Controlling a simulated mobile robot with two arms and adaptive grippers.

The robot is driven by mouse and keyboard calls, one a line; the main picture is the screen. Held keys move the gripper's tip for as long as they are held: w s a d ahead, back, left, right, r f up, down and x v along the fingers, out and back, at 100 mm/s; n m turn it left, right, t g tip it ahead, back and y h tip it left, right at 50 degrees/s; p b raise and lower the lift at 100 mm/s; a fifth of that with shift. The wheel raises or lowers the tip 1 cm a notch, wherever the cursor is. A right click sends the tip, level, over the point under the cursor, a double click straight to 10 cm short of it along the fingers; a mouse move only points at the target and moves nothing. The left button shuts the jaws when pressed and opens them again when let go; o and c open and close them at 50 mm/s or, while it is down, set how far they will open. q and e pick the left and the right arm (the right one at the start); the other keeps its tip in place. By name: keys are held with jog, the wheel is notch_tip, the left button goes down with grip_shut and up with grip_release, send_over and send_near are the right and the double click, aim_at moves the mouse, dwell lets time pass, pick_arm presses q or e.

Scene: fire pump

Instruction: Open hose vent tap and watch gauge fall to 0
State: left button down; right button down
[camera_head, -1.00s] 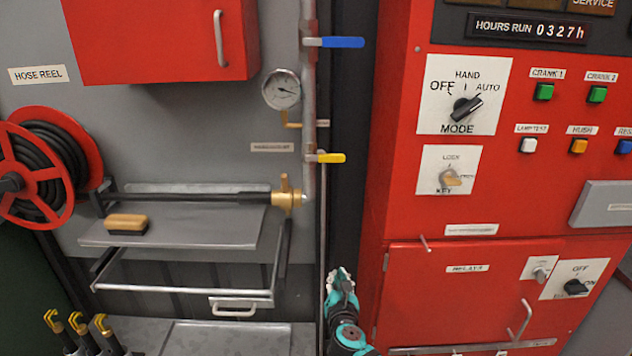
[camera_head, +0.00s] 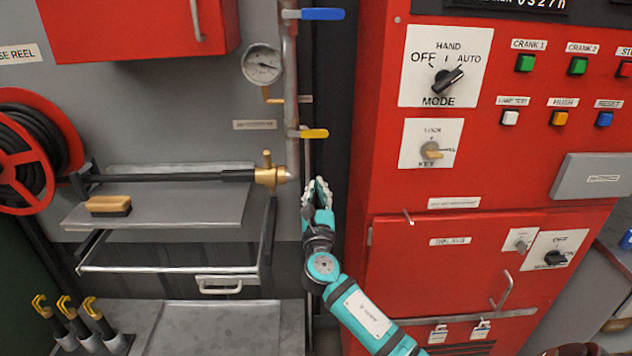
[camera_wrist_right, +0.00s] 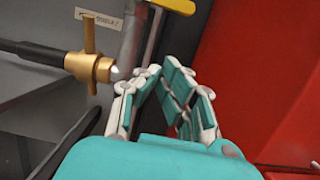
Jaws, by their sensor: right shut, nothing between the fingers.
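The round white gauge (camera_head: 262,64) is on the grey panel beside the vertical pipe. Its dark needle points right and slightly down; the numbers are too small to read. A small brass fitting (camera_head: 272,98) hangs under it. A yellow lever (camera_head: 313,134) sits lower on the pipe, pointing right. A brass nozzle (camera_head: 270,175) with an upright handle ends the hose; it also shows in the right wrist view (camera_wrist_right: 92,66). I cannot tell which is the vent tap. My right gripper (camera_head: 318,184) is shut and empty, below the yellow lever and right of the nozzle. My left gripper is out of view.
A blue lever (camera_head: 316,14) is higher on the pipe. The red control cabinet (camera_head: 385,190) stands close on the right. A hose reel (camera_head: 30,160), a shelf (camera_head: 190,212) with a brush (camera_head: 108,206) and an open frame below are on the left.

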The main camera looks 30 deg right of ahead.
aim_at(308, 134)
jog(key=w+d+r+p, duration=0.3)
jog(key=w+d+r, duration=0.1)
jog(key=w+r, duration=0.2)
jog(key=shift+w, duration=0.2)
jog(key=shift+f, duration=0.15)
